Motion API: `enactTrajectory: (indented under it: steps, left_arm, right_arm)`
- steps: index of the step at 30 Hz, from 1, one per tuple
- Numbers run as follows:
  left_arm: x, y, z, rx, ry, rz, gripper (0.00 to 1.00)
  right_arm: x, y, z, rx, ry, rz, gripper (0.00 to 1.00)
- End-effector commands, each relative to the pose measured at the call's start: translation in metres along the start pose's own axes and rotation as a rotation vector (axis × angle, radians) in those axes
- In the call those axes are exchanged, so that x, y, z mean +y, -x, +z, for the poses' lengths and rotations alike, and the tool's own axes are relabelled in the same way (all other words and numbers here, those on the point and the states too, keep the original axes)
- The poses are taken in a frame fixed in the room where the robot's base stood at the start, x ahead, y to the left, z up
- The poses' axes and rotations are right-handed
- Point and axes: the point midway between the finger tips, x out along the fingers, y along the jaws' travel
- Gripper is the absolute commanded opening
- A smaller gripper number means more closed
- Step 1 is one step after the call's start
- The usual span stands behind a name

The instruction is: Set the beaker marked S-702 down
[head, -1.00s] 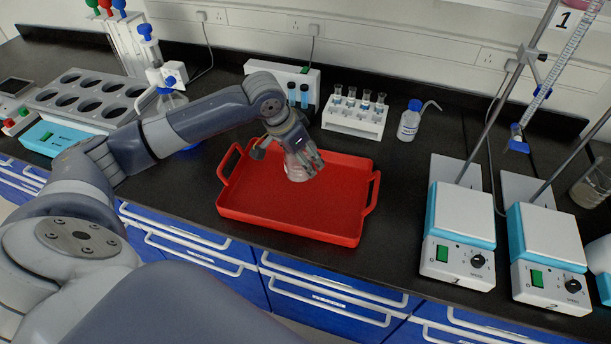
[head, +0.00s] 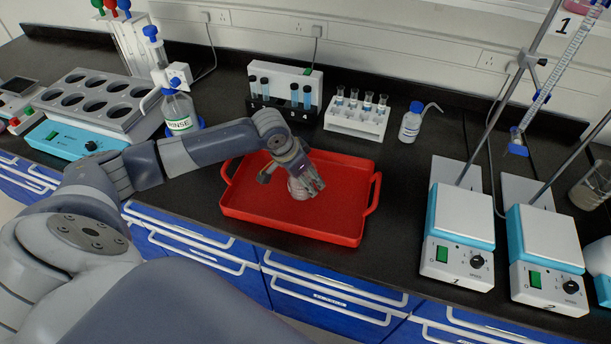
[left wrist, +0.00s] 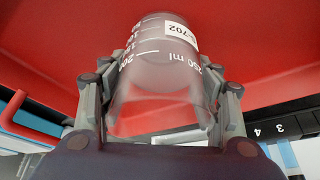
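The beaker marked S-702 (left wrist: 165,75) is a clear 250 ml beaker with a white label, seen close up in the left wrist view. My left gripper (left wrist: 160,110) has a finger on each side of it and is shut on it. In the head view the left gripper (head: 306,184) is over the red tray (head: 260,218), with the beaker (head: 298,188) mostly hidden by the fingers. The beaker is low over the tray floor; I cannot tell whether it touches. My right gripper is not in view.
Behind the tray stand a dark tube rack (head: 278,108), a white vial rack (head: 352,122) and a small wash bottle (head: 411,122). A rinse bottle (head: 180,112) is at left. Two hotplates (head: 462,215) stand at right. The tray around the gripper is empty.

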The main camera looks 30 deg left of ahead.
Motion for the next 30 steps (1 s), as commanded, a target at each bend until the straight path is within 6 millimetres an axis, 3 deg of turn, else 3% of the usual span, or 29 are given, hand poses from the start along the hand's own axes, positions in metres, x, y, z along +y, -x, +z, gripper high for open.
enactTrajectory:
  steps: [14,17,30]
  left_arm:
    - [-0.001,0.004,-0.001,0.001,-0.001,-0.001,0.75]
    - [-0.001,0.016,-0.002,0.003,-0.001,-0.002,0.75]
    - [-0.001,0.103,-0.002,0.002,-0.001,-0.002,0.75]
  right_arm:
    - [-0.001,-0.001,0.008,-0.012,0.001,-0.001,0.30]
    - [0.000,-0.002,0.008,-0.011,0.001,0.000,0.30]
    - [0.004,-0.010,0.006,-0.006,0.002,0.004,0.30]
